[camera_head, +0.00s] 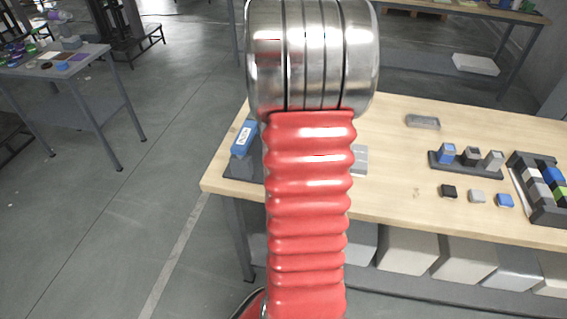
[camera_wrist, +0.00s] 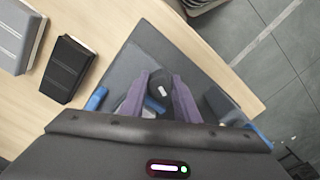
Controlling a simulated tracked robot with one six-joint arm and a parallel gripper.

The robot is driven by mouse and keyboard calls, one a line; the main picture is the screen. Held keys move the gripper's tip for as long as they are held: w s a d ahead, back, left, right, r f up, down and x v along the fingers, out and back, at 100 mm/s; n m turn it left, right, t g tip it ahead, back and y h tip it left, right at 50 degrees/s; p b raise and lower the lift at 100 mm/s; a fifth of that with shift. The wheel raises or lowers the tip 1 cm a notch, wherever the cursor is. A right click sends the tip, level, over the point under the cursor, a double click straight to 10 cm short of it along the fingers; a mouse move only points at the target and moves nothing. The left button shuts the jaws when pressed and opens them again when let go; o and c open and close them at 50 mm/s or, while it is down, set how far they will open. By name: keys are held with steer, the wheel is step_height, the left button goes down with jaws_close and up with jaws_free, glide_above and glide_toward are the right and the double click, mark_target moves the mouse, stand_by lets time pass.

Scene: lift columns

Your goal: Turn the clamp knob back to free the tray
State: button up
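A dark round clamp knob with a white mark (camera_wrist: 161,90) shows in the wrist view, between the tips of my gripper (camera_wrist: 162,80). The two purple fingers stand on either side of it, close to its edges. I cannot tell whether they press on it. The knob sits over a dark grey base plate (camera_wrist: 150,40). Blue parts show beside the fingers at left (camera_wrist: 97,98) and right. In the head view a blue fixture part (camera_head: 243,138) stands at the table's left end. My arm hides the gripper, knob and much of the fixture there. I cannot make out the tray clearly.
The wooden table (camera_head: 390,200) holds a black box (camera_wrist: 68,69) and a grey box (camera_wrist: 14,38) beside the base plate. Farther right are small blocks, a block holder (camera_head: 465,167) and a dark bin (camera_head: 540,195). The floor is open past the table's left edge.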

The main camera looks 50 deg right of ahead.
steer(key=shift+o, duration=0.7)
steer(key=shift+d+f, duration=0.1)
steer(key=shift+r, duration=3.6)
steer(key=shift+r, duration=0.1)
steer(key=shift+w+r, duration=0.1)
steer(key=shift+r, duration=0.05)
steer(key=m, duration=0.2)
steer(key=r+m, duration=0.1)
steer(key=m, duration=0.4)
steer(key=shift+r+m, duration=0.2)
steer(key=shift+m, duration=0.6)
